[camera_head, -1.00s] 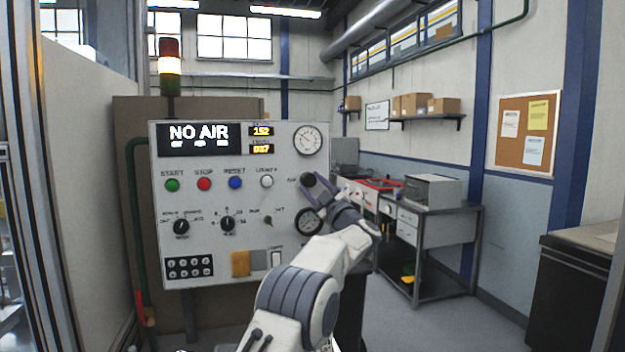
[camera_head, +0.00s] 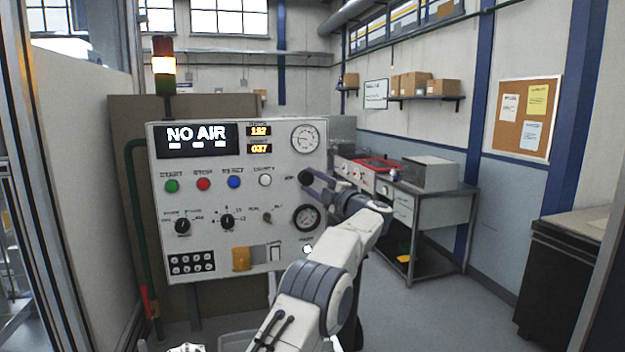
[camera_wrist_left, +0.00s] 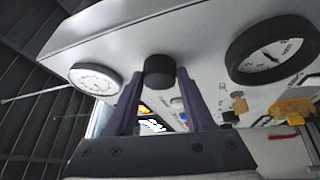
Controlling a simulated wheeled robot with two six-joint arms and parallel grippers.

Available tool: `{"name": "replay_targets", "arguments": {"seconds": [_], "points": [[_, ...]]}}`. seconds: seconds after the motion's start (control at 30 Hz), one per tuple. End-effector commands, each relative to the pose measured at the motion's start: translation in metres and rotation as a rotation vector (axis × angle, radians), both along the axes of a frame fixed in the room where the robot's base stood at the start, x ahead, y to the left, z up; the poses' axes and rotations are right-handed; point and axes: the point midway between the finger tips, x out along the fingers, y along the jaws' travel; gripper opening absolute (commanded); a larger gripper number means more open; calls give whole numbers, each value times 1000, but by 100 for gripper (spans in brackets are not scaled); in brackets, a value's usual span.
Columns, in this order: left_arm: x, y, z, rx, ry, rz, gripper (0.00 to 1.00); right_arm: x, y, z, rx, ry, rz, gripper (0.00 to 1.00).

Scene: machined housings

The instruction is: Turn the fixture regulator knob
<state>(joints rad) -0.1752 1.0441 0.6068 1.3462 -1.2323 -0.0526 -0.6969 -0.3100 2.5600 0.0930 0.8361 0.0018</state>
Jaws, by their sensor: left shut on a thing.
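The black regulator knob (camera_head: 306,177) sticks out from the upper right of the grey control panel (camera_head: 200,258), below a round white gauge (camera_head: 305,139). My left gripper (camera_head: 314,180) reaches it from the right, with its purple fingers at the knob. In the left wrist view the knob (camera_wrist_left: 160,70) sits between the two finger ends, and the gripper (camera_wrist_left: 159,82) is shut on it. A black-rimmed gauge (camera_head: 306,217) is below the knob and shows large in the wrist view (camera_wrist_left: 272,50). The panel display (camera_head: 196,138) reads NO AIR. My right gripper is not in view.
Coloured buttons, selector knobs and a yellow part (camera_head: 241,259) sit on the panel left of my arm. A stack light (camera_head: 163,65) stands above it. A metal bench (camera_head: 440,220) is behind on the right. Floor between bench and panel looks clear.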

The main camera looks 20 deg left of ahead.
Motion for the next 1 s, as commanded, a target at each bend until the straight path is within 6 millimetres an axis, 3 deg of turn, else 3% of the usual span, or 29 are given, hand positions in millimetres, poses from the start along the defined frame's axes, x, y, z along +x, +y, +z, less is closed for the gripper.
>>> {"name": "replay_targets", "arguments": {"seconds": [0.37,0.4,0.47,0.8,1.0], "points": [[1,-1,0,-2,-3,-6,0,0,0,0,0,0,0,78],[1,-1,0,-1,-3,-5,64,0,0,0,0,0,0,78],[1,-1,0,-1,-3,-5,82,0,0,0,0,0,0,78],[-1,-2,-1,-2,-2,-2,82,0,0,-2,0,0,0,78],[-13,-24,-10,-1,-3,-5,82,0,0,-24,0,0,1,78]]}}
